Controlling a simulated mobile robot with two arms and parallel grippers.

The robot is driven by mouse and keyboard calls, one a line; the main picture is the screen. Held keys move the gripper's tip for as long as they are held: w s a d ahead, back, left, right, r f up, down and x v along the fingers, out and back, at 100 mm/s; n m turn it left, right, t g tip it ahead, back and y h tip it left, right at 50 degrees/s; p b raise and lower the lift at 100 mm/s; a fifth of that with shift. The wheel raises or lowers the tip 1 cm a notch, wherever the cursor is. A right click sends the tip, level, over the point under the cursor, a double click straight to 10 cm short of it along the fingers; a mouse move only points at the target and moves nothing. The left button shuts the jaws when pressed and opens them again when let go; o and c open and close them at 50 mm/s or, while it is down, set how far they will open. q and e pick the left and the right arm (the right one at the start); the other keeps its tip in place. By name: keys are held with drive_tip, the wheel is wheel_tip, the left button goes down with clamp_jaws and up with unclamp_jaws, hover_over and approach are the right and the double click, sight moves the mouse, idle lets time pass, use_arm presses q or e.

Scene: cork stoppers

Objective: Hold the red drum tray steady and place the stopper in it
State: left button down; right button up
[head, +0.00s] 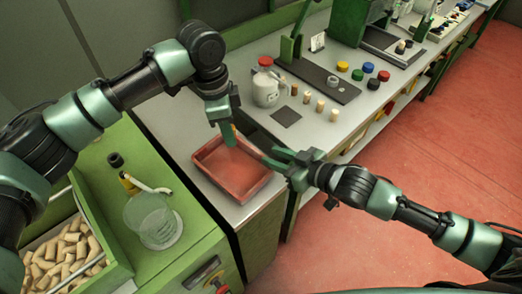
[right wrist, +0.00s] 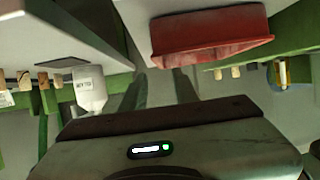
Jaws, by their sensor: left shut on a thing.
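The red drum tray (head: 252,190) sits on the grey bench, empty as far as I can see. My left gripper (head: 231,136) reaches down from above and is shut on the tray's far rim, with a finger inside the tray. My right gripper (head: 272,158) is open beside the tray's right side; its fingers stand apart with nothing between them in the right wrist view (right wrist: 160,90), where the tray (right wrist: 210,40) shows just beyond. Several cork stoppers stand in a row on the bench, the nearest of them (head: 333,115) behind the right gripper.
A white jug with a red lid (head: 265,90) and a dark square pad (head: 286,117) stand behind the tray. Coloured caps (head: 368,67) lie further back.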

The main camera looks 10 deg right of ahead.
sight(250, 147)
drive_tip(key=x, duration=1)
drive_tip(key=shift+f, duration=0.1)
clamp_jaws()
idle(1.1)
